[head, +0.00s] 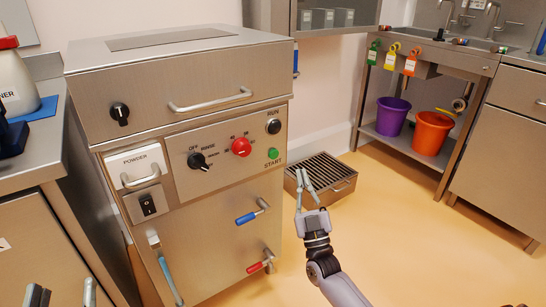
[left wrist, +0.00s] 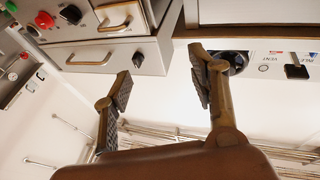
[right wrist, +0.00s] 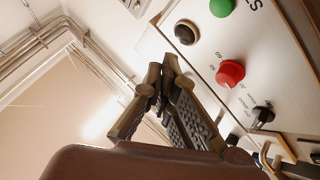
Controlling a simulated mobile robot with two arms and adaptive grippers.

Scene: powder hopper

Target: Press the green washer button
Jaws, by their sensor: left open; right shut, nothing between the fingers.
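The green button (head: 273,153), labelled START, is at the lower right of the steel washer's control panel (head: 215,161). It also shows at the top edge of the right wrist view (right wrist: 221,6). My right gripper (head: 302,170) is shut and empty, pointing up to the right of the panel and apart from the button in the head view. Its closed fingers also show in the right wrist view (right wrist: 160,75). My left gripper (head: 63,291) is low at the left edge region of the head view. In the left wrist view (left wrist: 161,82) its fingers are spread with nothing between them.
A red knob (head: 241,147), a black selector (head: 197,160) and a dark round RUN piece (head: 273,126) surround the button. Blue (head: 249,216) and red (head: 258,266) valve handles stick out below. A grated floor box (head: 328,180) lies behind my right gripper.

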